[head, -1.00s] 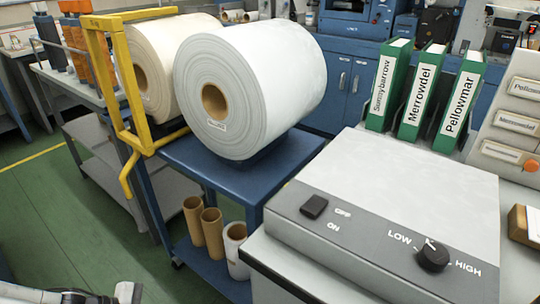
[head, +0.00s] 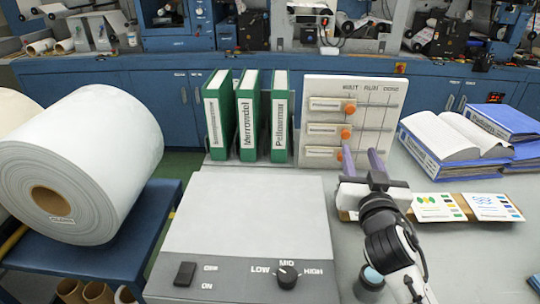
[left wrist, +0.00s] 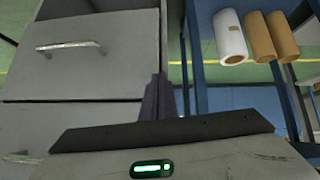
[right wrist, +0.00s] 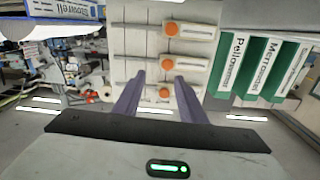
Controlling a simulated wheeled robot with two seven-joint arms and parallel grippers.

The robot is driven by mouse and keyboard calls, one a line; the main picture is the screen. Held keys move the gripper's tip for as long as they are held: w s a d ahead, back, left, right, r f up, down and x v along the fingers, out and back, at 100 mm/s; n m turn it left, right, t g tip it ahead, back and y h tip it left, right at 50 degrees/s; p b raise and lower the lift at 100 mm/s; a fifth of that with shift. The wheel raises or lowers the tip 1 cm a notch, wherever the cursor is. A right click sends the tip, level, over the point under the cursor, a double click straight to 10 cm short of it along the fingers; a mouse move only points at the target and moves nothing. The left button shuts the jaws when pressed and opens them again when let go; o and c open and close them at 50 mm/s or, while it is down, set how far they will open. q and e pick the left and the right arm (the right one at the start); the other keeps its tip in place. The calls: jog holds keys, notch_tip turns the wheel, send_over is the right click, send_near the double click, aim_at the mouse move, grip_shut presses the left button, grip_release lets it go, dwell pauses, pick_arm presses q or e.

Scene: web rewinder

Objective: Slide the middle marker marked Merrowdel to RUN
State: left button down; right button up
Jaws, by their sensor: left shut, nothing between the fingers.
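The upright board (head: 398,95) has three rows under the headings WAIT, RUN and DONE. The middle marker, an orange knob (head: 346,133) with a plaque, sits under WAIT; its lettering is too small to read now. The orange knobs above (head: 350,108) and below are also near WAIT. In the upside-down right wrist view the middle knob (right wrist: 168,64) is between the other two. My right gripper (head: 362,156) is open and empty, in front of the board's lower part. My left gripper (left wrist: 158,90) is shut and empty, seen only in its wrist view, beside a grey drawer cabinet.
Green binders (head: 246,115) stand left of the board. Blue binders and an open book (head: 468,132) lie at right. A card holder (head: 428,213) lies beside my right gripper. A grey control box (head: 250,215) with a MID knob is in front. A large white roll (head: 90,160) is at left.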

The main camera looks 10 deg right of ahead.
aim_at(347, 135)
jog(key=shift+n+y, duration=0.3)
jog(key=shift+n, duration=0.3)
jog(key=x, duration=0.5)
jog(key=a+x, duration=0.1)
jog(key=x, duration=0.1)
jog(key=shift+w+p, duration=0.35)
jog(key=shift+c, duration=0.3)
jog(key=shift+f, duration=0.1)
grip_shut()
